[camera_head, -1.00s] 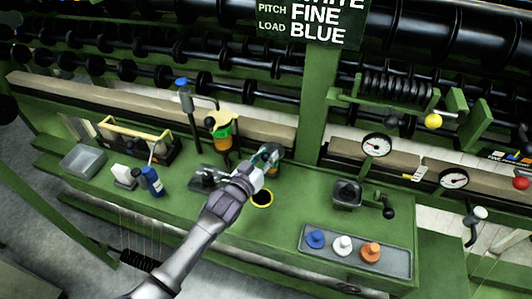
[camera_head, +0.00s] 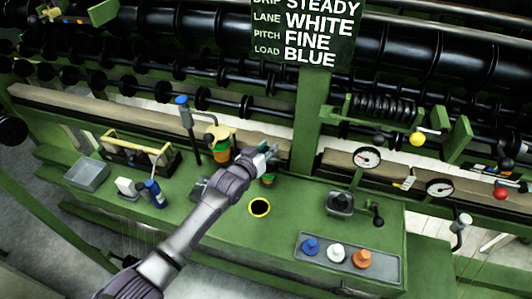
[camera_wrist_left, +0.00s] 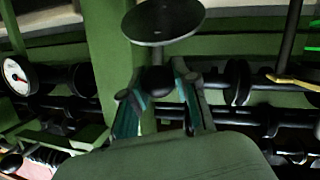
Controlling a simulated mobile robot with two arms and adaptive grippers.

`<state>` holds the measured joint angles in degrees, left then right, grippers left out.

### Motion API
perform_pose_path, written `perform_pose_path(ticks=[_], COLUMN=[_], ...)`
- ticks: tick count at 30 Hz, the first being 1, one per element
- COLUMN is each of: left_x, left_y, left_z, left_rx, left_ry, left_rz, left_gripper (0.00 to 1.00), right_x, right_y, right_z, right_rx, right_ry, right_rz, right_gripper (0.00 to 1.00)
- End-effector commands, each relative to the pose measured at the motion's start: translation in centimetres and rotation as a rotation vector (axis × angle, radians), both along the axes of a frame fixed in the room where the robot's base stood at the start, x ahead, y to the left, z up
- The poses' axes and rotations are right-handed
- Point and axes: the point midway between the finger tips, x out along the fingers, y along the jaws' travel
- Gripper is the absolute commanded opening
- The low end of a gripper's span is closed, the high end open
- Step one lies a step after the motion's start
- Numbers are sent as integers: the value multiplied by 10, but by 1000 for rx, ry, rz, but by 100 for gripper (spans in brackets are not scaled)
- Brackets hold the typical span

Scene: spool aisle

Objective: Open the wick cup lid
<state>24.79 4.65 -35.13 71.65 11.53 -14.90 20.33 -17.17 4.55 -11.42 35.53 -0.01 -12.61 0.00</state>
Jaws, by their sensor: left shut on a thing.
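My left gripper (camera_head: 268,156) reaches in over the green bench and is shut. In the left wrist view its fingers (camera_wrist_left: 163,108) close around a dark round knob (camera_wrist_left: 157,80). The knob is joined by a short stem to a flat dark disc, the lid (camera_wrist_left: 165,18). In the head view the gripper hides the lid. A small green and orange thing (camera_head: 268,181) shows partly just below the gripper; I cannot tell whether it touches. A yellow-ringed dark round opening (camera_head: 260,207), which looks like the cup, lies in the bench top, in front of the gripper. My right gripper is not in view.
A grey tray (camera_head: 342,262) with blue, white and orange knobs is at the right. A blue-topped post (camera_head: 187,120), a blue bottle (camera_head: 155,194) and a green upright (camera_head: 308,115) stand near the arm.

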Motion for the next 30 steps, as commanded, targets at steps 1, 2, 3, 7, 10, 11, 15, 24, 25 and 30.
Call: perform_pose_path(ticks=[1,2,3,7,10,11,15,24,25,30], left_x=[3,4,4,5,5,5,5,4,4,3], left_y=[-1,-1,-1,-1,-1,-1,-1,-1,-1,-1], left_z=[6,7,7,8,8,8,8,5,4,3], left_rx=[-6,-6,-6,-5,-5,-5,-5,-2,-2,0], left_ry=[-12,-12,-12,-12,-12,-12,-12,-7,-6,-3], left_rz=[0,0,0,1,1,1,1,0,0,0], left_gripper=[0,0,0,0,0,0,0,55,55,55], right_x=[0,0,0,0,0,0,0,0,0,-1], right_y=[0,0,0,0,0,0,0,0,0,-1], right_z=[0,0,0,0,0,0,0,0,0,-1], right_rx=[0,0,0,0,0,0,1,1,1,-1], right_ry=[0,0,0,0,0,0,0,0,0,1], right_rz=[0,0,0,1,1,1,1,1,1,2], right_gripper=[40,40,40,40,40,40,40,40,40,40])
